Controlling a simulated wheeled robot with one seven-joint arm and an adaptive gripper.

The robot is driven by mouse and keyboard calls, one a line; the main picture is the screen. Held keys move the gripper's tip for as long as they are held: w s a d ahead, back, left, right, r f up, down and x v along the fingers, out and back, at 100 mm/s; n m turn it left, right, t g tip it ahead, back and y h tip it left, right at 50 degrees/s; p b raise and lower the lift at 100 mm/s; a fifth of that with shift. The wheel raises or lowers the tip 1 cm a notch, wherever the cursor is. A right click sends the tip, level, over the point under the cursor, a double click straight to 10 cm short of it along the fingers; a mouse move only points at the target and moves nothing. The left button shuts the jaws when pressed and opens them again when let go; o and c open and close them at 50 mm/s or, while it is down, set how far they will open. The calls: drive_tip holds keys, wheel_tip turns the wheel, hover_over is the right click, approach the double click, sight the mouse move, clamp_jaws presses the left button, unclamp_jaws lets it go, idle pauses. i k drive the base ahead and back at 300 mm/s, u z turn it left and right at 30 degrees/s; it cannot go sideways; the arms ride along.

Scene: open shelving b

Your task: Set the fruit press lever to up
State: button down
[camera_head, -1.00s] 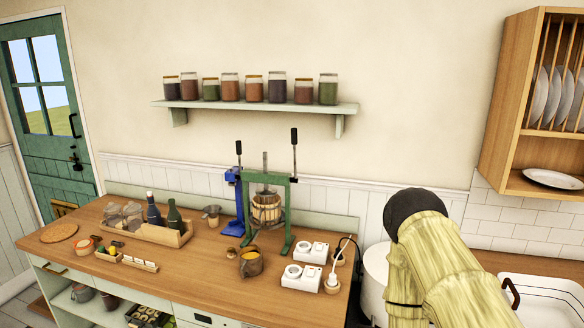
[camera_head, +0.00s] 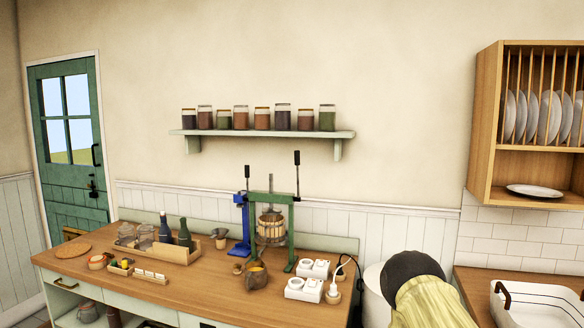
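The fruit press (camera_head: 271,232) stands near the back of the wooden counter. It has a green frame and a slatted wooden basket. A lever with a black grip (camera_head: 297,158) stands upright at the right end of its top bar. A blue device (camera_head: 241,228) stands just left of the press, with its own upright black-gripped lever (camera_head: 247,172). A yellow-sleeved part of my arm with a dark round end shows at the lower right, apart from the press. My gripper is not in view.
A jug (camera_head: 256,278) and white socket blocks (camera_head: 304,290) stand in front of the press. A wooden crate with bottles (camera_head: 165,250) is to its left. A shelf of jars (camera_head: 262,134) hangs above. A plate rack (camera_head: 489,125) and white basin (camera_head: 540,306) are at right.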

sight(297, 152)
drive_tip(key=u, duration=1.7)
drive_tip(key=i, duration=1.15)
drive_tip(key=z, duration=1.8)
